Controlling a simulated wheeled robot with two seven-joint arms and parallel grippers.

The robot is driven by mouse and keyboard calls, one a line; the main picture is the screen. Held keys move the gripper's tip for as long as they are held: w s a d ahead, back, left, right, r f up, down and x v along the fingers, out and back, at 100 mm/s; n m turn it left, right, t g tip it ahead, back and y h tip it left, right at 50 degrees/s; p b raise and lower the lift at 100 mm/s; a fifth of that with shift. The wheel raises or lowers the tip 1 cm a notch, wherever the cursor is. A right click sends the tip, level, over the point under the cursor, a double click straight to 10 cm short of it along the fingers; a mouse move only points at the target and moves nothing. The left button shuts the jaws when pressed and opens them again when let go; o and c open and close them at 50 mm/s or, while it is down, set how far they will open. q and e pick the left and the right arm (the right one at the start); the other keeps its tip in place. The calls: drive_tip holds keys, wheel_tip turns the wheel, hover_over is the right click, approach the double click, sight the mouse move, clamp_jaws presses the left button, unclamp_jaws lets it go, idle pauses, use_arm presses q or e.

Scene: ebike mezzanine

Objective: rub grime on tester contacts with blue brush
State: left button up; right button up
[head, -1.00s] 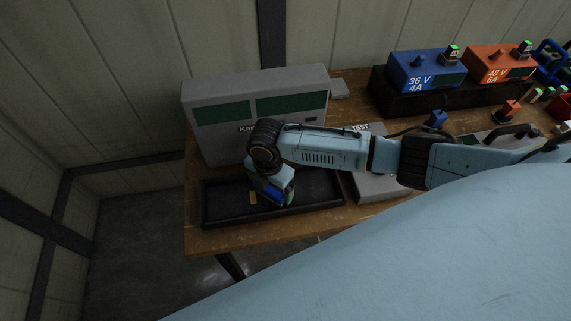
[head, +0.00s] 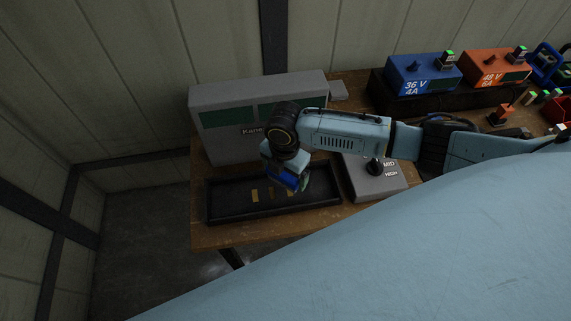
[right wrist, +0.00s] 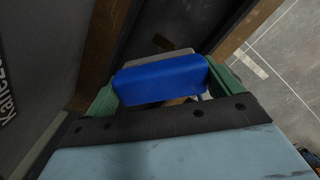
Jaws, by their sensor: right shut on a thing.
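My right gripper (head: 287,181) is shut on the blue brush (head: 284,182), low over the black tray (head: 225,209) in front of the grey tester box (head: 222,140). In the right wrist view, green fingers flank the brush's blue back (right wrist: 160,80), with a pale strip (right wrist: 155,57) beyond it. Brass-coloured contacts lie in the tray: one at left (head: 255,195), one beside it (head: 271,194), and part of another near the brush. The brush's underside is hidden, so I cannot tell whether it touches a contact. Grime is not clearly visible. My left gripper is out of view.
A grey control box with a black knob (head: 375,166) stands right of the tray. Blue (head: 423,73) and orange (head: 495,66) chargers stand at the back right. The wooden bench (head: 215,238) has a narrow clear strip before the tray. A wall is behind.

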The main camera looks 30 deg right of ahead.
drive_tip(key=shift+r, duration=1.15)
